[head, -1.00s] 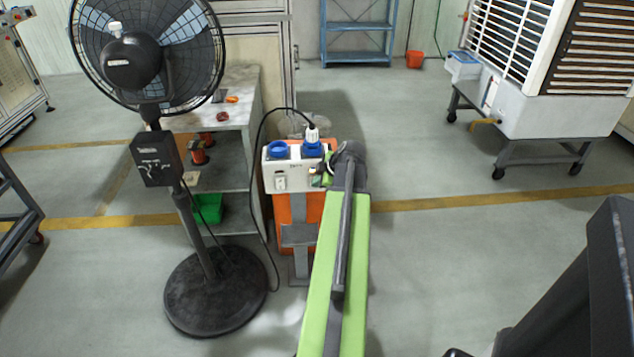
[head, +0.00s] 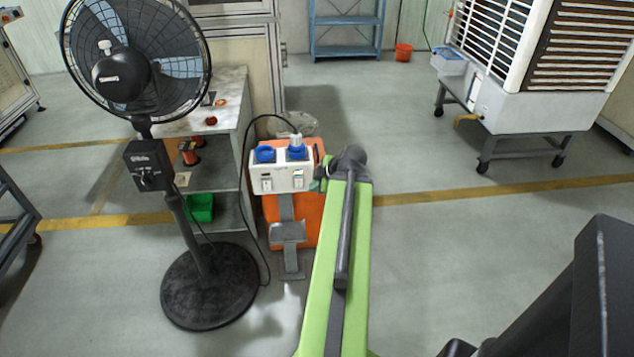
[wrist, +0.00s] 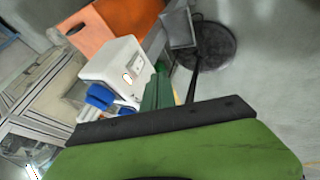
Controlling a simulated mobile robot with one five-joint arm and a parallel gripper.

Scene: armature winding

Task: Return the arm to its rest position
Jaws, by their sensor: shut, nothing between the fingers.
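My arm reaches forward in the head view, and its far end is beside a white socket box (head: 281,176). My gripper (head: 321,182) is just right of the box, small and partly hidden by the arm. In the wrist view, the green fingers (wrist: 157,92) are closed together with nothing seen between them. The socket box (wrist: 115,72) appears beside the fingers there; whether they touch is unclear. The box has two blue sockets on top, and a white plug (head: 295,141) with a black cable stands in the right one. Two switches show on its front.
A black pedestal fan (head: 207,285) and a shelf bench (head: 228,115) are at left. A large air cooler (head: 540,90) stands at back right. Open floor lies right of my arm.

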